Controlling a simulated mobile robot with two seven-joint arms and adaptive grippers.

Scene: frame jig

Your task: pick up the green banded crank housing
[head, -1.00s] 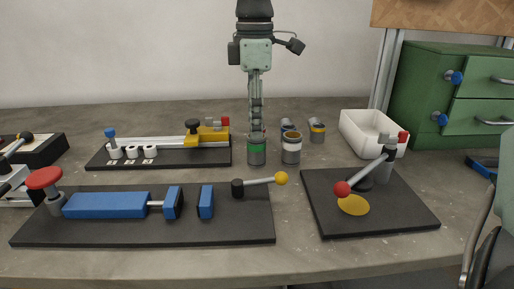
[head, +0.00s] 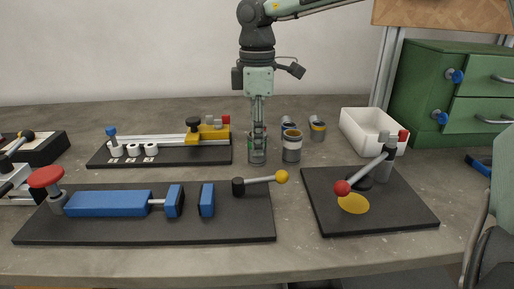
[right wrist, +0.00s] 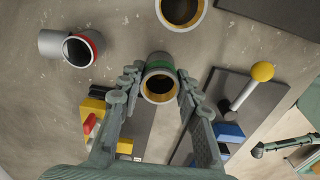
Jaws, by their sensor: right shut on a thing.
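The green banded crank housing (head: 257,157) is a grey upright cylinder standing on the table at the middle of the head view, mostly covered by my right gripper's fingers. My right gripper (head: 257,143) reaches straight down from above with its fingers around it. In the right wrist view the housing (right wrist: 160,80) shows its green band and yellowish open top between the fingertips of the gripper (right wrist: 158,84), which is shut on it. I see no lift off the table.
A white banded housing (head: 291,148) stands close to the right, a yellow banded one (head: 317,131) farther back. A red banded housing shows in the wrist view (right wrist: 82,48). A lever with a yellow ball (head: 281,177) is in front; a white bin (head: 358,137) stands right.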

